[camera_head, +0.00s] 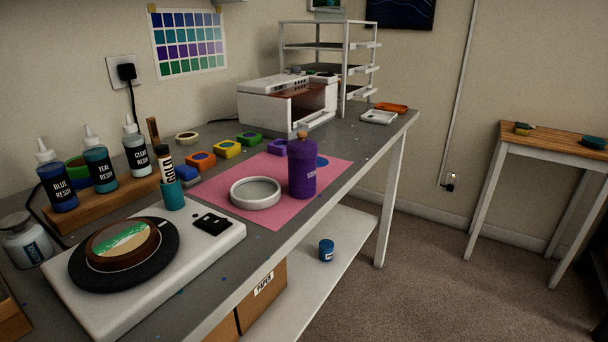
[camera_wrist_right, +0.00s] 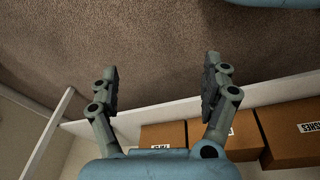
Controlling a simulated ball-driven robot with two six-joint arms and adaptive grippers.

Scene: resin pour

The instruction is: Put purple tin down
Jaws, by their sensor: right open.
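A purple cylindrical container (camera_head: 302,170) with a cork-coloured stopper stands upright on the pink mat (camera_head: 213,188), right of a round white dish (camera_head: 256,193). A small purple block-like piece (camera_head: 278,147) lies behind it, at the mat's far edge; I cannot tell which of the two is the tin. My right gripper (camera_wrist_right: 162,78) is open and empty in the right wrist view, above the carpet and a white shelf edge. Neither gripper shows in the head view, and the purple things are not in the right wrist view.
Small coloured pieces, such as the yellow one (camera_head: 227,149), line the mat's back. Resin bottles (camera_head: 97,160) and a white device with a black turntable (camera_head: 86,274) stand at left. A white machine (camera_head: 272,103) is behind. Boxes (camera_wrist_right: 288,133) sit on the lower shelf.

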